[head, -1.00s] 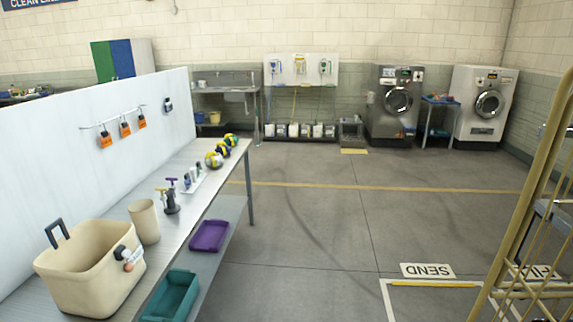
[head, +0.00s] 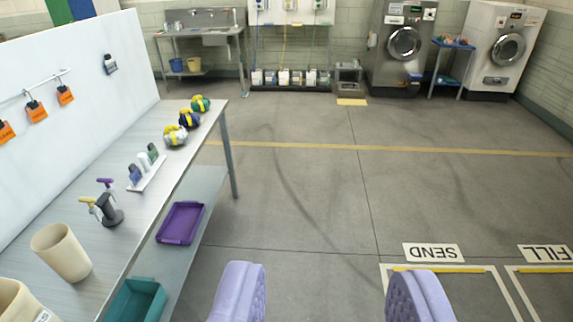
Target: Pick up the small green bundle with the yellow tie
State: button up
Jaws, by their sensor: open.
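The small green bundle with the yellow tie (head: 201,104) sits near the far end of the long bench (head: 110,179) on the left. It is the farthest in a row of three. A dark blue bundle (head: 189,118) with a yellow tie and a whitish-grey bundle (head: 175,135) with a yellow tie stand nearer. My gripper (head: 326,293) shows at the bottom with two lilac padded fingers wide apart. It is open and empty, over the floor to the right of the bench and well short of the bundles.
A beige cup (head: 61,252), a dark stand (head: 108,211) and a tray of small bottles (head: 148,172) are on the bench. A purple tray (head: 181,223) and a teal tray (head: 138,300) lie on the lower shelf. The floor (head: 310,200) is clear.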

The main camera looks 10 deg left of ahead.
aim_at(199, 103)
jog(key=i, duration=1.4)
jog(key=i+l+u, duration=0.1)
jog(key=i, duration=1.3)
jog(key=i+j+u, duration=0.15)
jog(key=i, duration=0.5)
jog(key=i+u, duration=0.2)
jog(key=i, duration=0.45)
jog(key=i+l+u, duration=0.15)
jog(key=i, duration=0.45)
jog(key=i+l+u, duration=0.2)
jog(key=i, duration=0.45)
jog(key=i+u, duration=0.25)
jog(key=i, duration=0.25)
jog(key=i+u, duration=0.3)
jog(key=i, duration=0.2)
